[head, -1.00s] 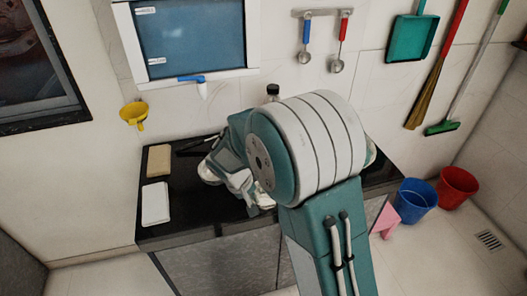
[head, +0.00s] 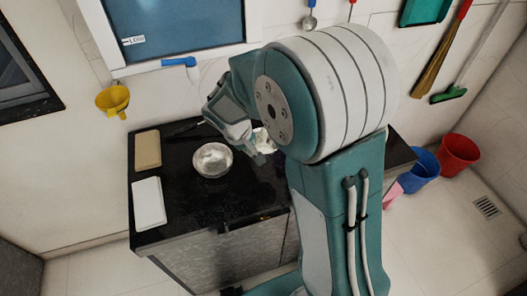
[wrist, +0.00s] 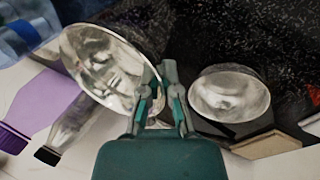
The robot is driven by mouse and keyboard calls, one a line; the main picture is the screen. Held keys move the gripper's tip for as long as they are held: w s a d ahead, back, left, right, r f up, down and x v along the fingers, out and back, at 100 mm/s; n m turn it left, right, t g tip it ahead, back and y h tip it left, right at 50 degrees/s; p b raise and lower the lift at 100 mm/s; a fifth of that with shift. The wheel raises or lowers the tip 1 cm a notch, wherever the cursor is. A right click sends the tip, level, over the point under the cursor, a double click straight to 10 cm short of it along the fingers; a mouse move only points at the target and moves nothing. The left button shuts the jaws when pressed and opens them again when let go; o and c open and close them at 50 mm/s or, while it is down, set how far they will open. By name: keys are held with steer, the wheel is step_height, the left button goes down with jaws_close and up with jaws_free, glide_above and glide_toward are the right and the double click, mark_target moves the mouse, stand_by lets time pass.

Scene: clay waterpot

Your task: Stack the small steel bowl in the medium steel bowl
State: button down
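A steel bowl (head: 212,160) stands upright and empty on the black counter, and it shows at the right of the wrist view (wrist: 230,95). From its place it seems to be the medium bowl. A second steel bowl (wrist: 108,65), apparently the small one, is tilted at the left of the wrist view, close to the camera. My gripper (wrist: 160,80) has its fingers at this bowl's right rim and appears to pinch it. In the head view this bowl (head: 265,141) is mostly hidden behind my arm. The two bowls are apart.
A tan block (head: 147,150) and a white slab (head: 148,203) lie at the counter's left end. Bottles, one with a purple cap (wrist: 12,138), show at the left of the wrist view. Blue (head: 420,168) and red (head: 458,155) buckets stand on the floor.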

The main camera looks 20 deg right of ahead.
mark_target(263, 147)
steer(key=w+d+f, duration=0.1)
steer(key=f, duration=0.1)
steer(key=w+d+f, duration=0.4)
steer(key=shift+w+f, duration=0.1)
steer(key=shift+f, duration=0.2)
steer(key=x, duration=0.3)
steer(key=shift+a+f, duration=0.3)
steer(key=shift+f, duration=0.1)
steer(key=c, duration=0.8)
jaws_free()
